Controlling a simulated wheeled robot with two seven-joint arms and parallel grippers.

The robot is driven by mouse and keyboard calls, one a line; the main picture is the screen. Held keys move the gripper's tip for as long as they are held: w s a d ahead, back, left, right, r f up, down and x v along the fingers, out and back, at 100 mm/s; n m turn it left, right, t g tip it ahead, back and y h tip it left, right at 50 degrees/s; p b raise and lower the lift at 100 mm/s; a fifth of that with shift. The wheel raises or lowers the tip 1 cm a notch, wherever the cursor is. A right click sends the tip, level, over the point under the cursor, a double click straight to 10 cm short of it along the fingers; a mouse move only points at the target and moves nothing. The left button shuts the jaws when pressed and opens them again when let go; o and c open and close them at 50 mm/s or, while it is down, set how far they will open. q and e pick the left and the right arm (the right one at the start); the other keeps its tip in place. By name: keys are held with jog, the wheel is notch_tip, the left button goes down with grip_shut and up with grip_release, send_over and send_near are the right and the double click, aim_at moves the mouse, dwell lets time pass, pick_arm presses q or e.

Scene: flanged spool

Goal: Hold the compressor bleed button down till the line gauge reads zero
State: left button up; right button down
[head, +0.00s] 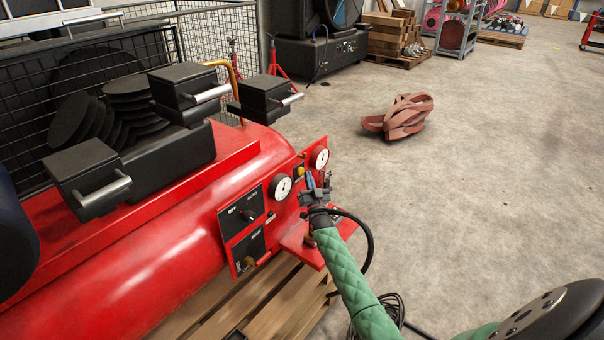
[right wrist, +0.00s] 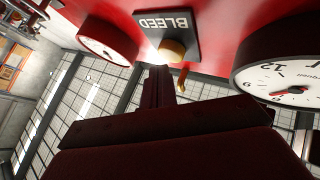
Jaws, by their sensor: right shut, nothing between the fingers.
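The red compressor (head: 190,225) fills the left of the head view. Its panel carries a yellow bleed button (head: 299,171) between two white dial gauges, one nearer (head: 281,187) and one farther (head: 320,158). In the right wrist view the button (right wrist: 172,50) sits on a black plate marked BLEED (right wrist: 166,24). A gauge (right wrist: 285,78) at right shows a red needle, but I cannot tell its reading. My right gripper (head: 317,182) is shut and empty; its fingertips (right wrist: 158,72) are close to the button. I cannot tell whether they touch it. My left gripper is out of view.
Black boxes with metal handles (head: 90,178) stand above the tank. A black hose (head: 368,245) loops beside my right arm. The compressor rests on a wooden pallet (head: 250,300). Coiled reddish straps (head: 400,117) lie on the open concrete floor (head: 490,170).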

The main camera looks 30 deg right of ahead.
jog(key=shift+w+a, duration=0.1)
jog(key=shift+w, duration=0.2)
jog(key=shift+w+a+b, duration=0.2)
jog(key=shift+w+b, duration=0.15)
jog(key=shift+w, duration=0.05)
dwell(0.9)
jog(key=shift+s, duration=0.1)
dwell(2.1)
jog(key=shift+s+d+p, duration=0.35)
jog(key=shift+s+p, duration=0.05)
jog(key=shift+s, duration=0.35)
jog(key=shift+s+d+p, duration=0.3)
jog(key=shift+s, duration=0.45)
jog(key=shift+s+d+p, duration=0.35)
jog(key=shift+s, duration=0.45)
jog(key=shift+s+d+p, duration=0.3)
jog(key=shift+s, duration=0.45)
